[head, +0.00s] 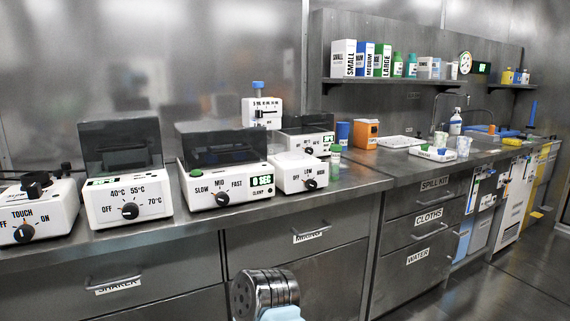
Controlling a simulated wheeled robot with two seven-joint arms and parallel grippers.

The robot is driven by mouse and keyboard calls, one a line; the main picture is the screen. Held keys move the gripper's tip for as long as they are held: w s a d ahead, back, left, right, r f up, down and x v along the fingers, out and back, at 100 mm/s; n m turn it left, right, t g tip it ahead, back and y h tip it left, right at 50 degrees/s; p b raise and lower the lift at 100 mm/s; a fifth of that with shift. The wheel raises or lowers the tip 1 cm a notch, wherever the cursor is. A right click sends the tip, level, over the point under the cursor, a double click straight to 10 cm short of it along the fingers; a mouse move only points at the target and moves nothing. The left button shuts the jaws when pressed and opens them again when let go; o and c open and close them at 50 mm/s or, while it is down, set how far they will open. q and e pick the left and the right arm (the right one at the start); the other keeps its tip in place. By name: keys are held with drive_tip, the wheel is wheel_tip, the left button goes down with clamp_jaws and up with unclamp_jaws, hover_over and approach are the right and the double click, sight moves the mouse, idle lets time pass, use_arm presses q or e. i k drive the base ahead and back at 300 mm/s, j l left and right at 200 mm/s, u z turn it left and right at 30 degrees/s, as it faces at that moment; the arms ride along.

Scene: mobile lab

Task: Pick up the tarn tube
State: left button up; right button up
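No label reading tarn can be made out at this distance. A small pale tube-like container with a green top (335,158) stands on the counter, just right of the white OFF/LOW/MED/HIGH-style box; its label is too small to read. A metal, rounded part of my own arm shows at the bottom centre, in front of the drawers. No gripper fingers show, so neither gripper is in view.
The steel counter (370,180) carries a SLOW/MID/FAST machine (222,180), a 40–70°C machine (128,200), a TOUCH/ON mixer (38,212), an orange box (365,134) and a white tray (399,142). A wall shelf (390,81) holds boxes and bottles. Floor at right is clear.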

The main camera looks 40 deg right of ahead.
sight(336, 156)
drive_tip(key=z, duration=1.8)
drive_tip(key=i+l, duration=0.15)
drive_tip(key=l, duration=0.2)
drive_tip(key=i+l+u, duration=0.1)
drive_tip(key=l, duration=0.3)
drive_tip(key=i+l, duration=0.25)
drive_tip(key=l+u, duration=0.05)
drive_tip(key=l, duration=0.05)
